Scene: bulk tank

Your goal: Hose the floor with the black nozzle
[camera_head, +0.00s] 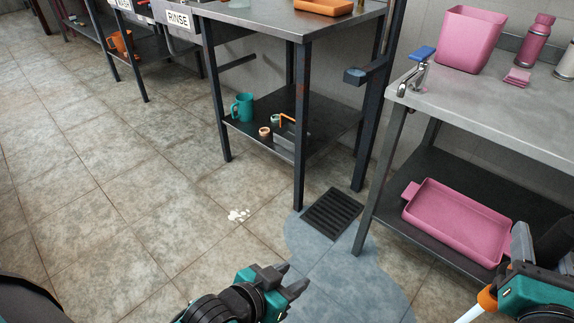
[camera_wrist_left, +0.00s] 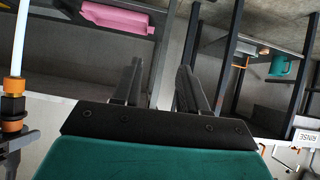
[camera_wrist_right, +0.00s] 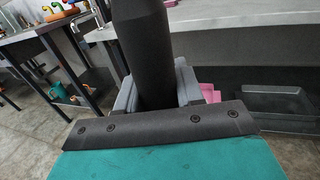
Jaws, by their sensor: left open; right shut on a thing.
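My right gripper (camera_head: 528,250) is shut on the black nozzle (camera_wrist_right: 140,45), a thick dark cylinder that rises between its fingers in the right wrist view. In the head view an orange collar (camera_head: 488,297) and a white tube show beside this gripper at the lower right; they also show at the left of the left wrist view (camera_wrist_left: 14,104). My left gripper (camera_head: 291,279) is open and empty over the floor (camera_head: 150,200). A small white splotch (camera_head: 238,215) lies on the floor tiles. A blue-grey, wet-looking patch (camera_head: 345,280) spreads around a dark drain grate (camera_head: 333,213).
A steel table (camera_head: 270,18) with dark legs holds a teal mug (camera_head: 242,107) on its lower shelf. A counter (camera_head: 500,105) at the right carries a pink bin (camera_head: 470,40), with a pink tray (camera_head: 455,220) below. Open floor lies at the left.

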